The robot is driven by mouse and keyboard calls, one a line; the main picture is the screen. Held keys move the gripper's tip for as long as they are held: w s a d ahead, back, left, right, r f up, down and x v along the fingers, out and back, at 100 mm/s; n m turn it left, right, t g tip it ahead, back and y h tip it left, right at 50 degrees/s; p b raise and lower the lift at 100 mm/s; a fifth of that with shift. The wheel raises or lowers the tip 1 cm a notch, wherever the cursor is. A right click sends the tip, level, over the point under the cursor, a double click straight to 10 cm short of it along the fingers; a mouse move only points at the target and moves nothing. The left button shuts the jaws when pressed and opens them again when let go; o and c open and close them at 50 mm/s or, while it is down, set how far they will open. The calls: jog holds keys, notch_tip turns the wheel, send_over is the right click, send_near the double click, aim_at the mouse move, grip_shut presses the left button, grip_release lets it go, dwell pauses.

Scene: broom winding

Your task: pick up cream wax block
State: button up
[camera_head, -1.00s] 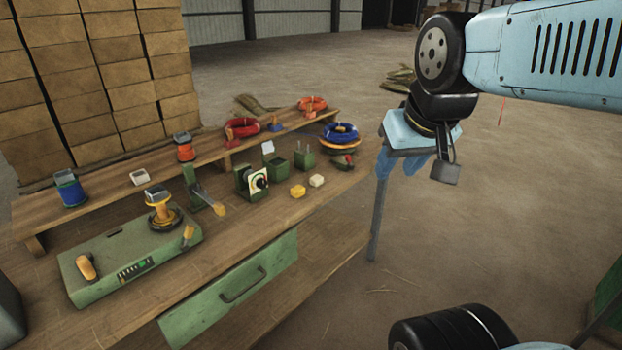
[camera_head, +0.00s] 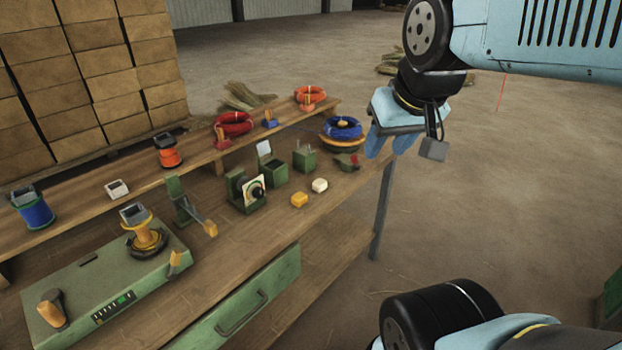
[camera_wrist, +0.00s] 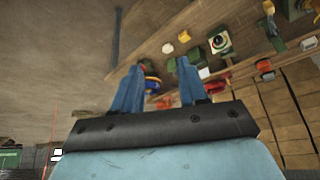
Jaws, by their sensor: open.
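The cream wax block (camera_head: 320,185) lies on the workbench top near its right end, just right of a yellow block (camera_head: 299,200). In the wrist view the cream block (camera_wrist: 168,48) shows as a small pale spot, left of the yellow block (camera_wrist: 183,36). My gripper (camera_head: 390,143) is open and empty. It hangs in the air at the bench's right end, up and to the right of the cream block. In the wrist view its two blue fingers (camera_wrist: 158,85) stand apart with nothing held between them.
Green bins (camera_head: 273,172), a dial box (camera_head: 247,190) and a blue coil (camera_head: 342,128) stand around the blocks. A raised shelf (camera_head: 203,157) with coils and spools runs along the back. A green winding machine (camera_head: 105,285) sits at left. The bench front near the blocks is clear.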

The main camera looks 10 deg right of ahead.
jog(key=shift+o, duration=0.7)
jog(key=shift+w+d, duration=0.1)
jog(key=shift+o, duration=0.8)
jog(key=shift+f, duration=0.2)
jog(key=o, duration=0.3)
jog(key=w+a+f+m+g+y, duration=0.1)
jog(key=w+f+m+y, duration=0.1)
jog(key=w+a+f+m+g+y, duration=0.1)
jog(key=w+a+f+m+y, duration=0.1)
jog(key=f, duration=0.1)
jog(key=w+a+f+m+g+y, duration=0.1)
jog(key=w+a+f+m+g, duration=0.1)
jog(key=f, duration=0.1)
jog(key=shift+w+a+y, duration=0.1)
jog(key=shift+a+y, duration=0.15)
jog(key=shift+y, duration=0.15)
jog(key=shift+o, duration=0.2)
jog(key=m+t+y, duration=0.3)
jog(key=m+t, duration=0.7)
jog(key=m, duration=1.3)
send_near(321, 182)
jog(key=x, duration=0.4)
jog(key=shift+a+r, duration=0.15)
jog(key=shift+a, duration=0.1)
jog(key=shift+f+x, duration=0.2)
jog(key=shift+x, duration=2.25)
